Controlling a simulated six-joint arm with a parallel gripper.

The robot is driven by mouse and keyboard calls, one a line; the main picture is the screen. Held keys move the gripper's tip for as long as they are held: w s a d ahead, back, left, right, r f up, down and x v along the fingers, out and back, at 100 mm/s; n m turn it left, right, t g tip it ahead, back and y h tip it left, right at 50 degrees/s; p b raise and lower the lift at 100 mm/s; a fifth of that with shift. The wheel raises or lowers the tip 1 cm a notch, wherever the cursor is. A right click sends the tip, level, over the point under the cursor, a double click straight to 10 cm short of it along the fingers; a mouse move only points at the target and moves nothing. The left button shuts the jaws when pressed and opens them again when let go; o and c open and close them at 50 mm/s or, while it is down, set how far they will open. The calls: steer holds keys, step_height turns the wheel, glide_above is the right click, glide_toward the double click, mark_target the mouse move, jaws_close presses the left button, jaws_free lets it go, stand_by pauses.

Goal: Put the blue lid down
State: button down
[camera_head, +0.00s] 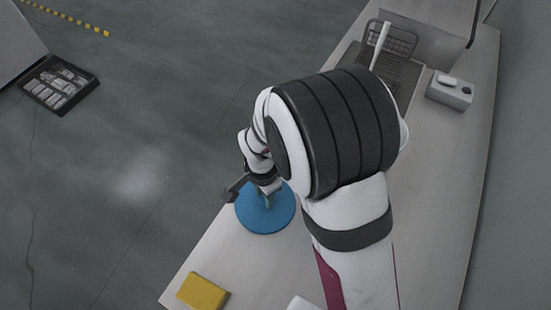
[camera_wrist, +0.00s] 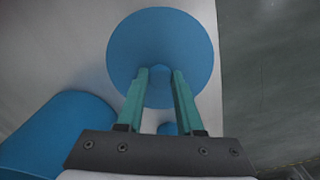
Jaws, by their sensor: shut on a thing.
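The blue lid (camera_head: 258,219) is a round disc with a knob, near the left edge of the pale bench in the head view. It also shows in the wrist view (camera_wrist: 160,29), with its round face beyond my fingertips. My gripper (camera_head: 267,200) is above the lid. Its two teal fingers in the wrist view (camera_wrist: 160,78) are closed on the lid's knob. Whether the lid touches the bench or hangs just above it, I cannot tell. My arm covers much of the bench in the head view.
A large blue rounded object (camera_wrist: 58,135) is at lower left in the wrist view. A yellow block (camera_head: 202,291) lies at the bench's front. A dark wire basket (camera_head: 388,42) and a grey box (camera_head: 450,92) stand at the back. A dark tray (camera_head: 46,101) lies left.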

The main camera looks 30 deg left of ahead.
steer(key=shift+f, duration=0.4)
steer(key=c, duration=0.5)
jaws_free()
steer(key=shift+f, duration=0.15)
steer(key=shift+c, duration=0.2)
step_height(320, 180, up, 12)
steer(key=d+r+m, duration=0.1)
steer(key=d+r, duration=0.2)
steer(key=d, duration=0.5)
steer(key=d+r, duration=0.4)
steer(key=d, duration=0.3)
steer(key=s+d+y, duration=0.1)
steer(key=s+d, duration=0.8)
steer(key=shift+d+r+y, duration=0.3)
steer(key=shift+r+y, duration=0.1)
steer(key=shift+r, duration=0.05)
